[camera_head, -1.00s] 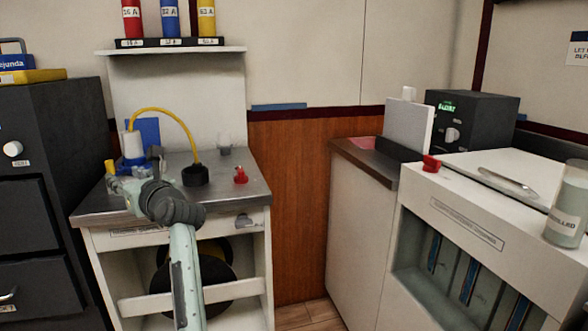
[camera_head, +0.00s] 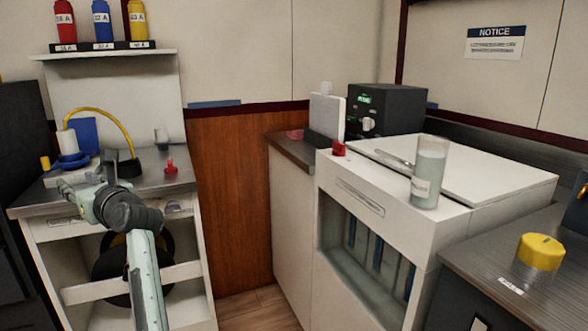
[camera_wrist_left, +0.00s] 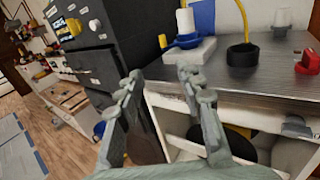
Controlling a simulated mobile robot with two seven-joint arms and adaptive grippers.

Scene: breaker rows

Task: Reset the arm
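My left arm (camera_head: 143,268) comes up from the bottom left of the head view, in front of the metal-topped workbench (camera_head: 172,183). My left gripper (camera_head: 72,187) is at the bench's front left in that view. In the left wrist view the left gripper (camera_wrist_left: 161,82) has its two fingers apart, with nothing between them. A white block with a blue dish and white cylinder (camera_wrist_left: 187,42) stands on the bench beyond the fingertips. My right gripper is in no view.
A black cup with a yellow cable (camera_head: 129,168) and a red knob-like piece (camera_head: 170,167) stand on the bench. A clear jar (camera_head: 429,172) stands on the white cabinet (camera_head: 455,170) at the right. A yellow cap (camera_head: 540,251) sits on the dark counter (camera_head: 500,262). Dark drawers (camera_wrist_left: 112,50) flank the bench.

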